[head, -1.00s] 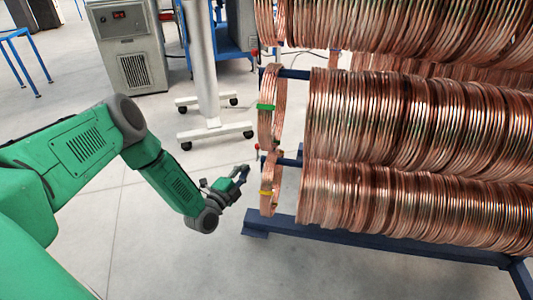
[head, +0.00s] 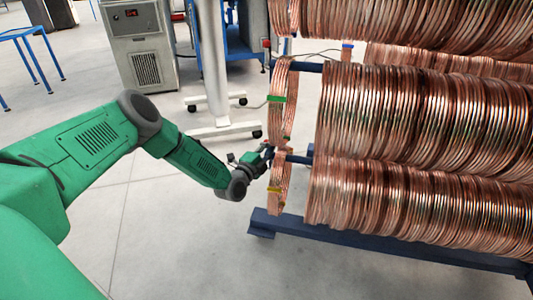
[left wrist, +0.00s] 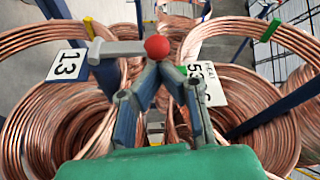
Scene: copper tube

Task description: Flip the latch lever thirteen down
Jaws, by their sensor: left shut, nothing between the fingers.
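In the left wrist view a grey latch lever with a red ball knob (left wrist: 157,47) reaches sideways from a dark blue bar end. A white tag marked 13 (left wrist: 67,65) hangs just left of the lever's base. My left gripper (left wrist: 158,72) is shut and empty, with its fingertips right by the red knob; I cannot tell whether they touch it. In the head view the left gripper (head: 265,154) is at the end of the rack's bar, beside the hanging copper coils, and the lever is hidden or too small to make out.
Large copper coils (head: 420,125) fill the blue-framed rack (head: 370,250) on the right. Another white tag (left wrist: 208,84) hangs right of the knob. A wheeled stand (head: 217,100) and a grey cabinet (head: 140,50) stand behind; the floor at front left is clear.

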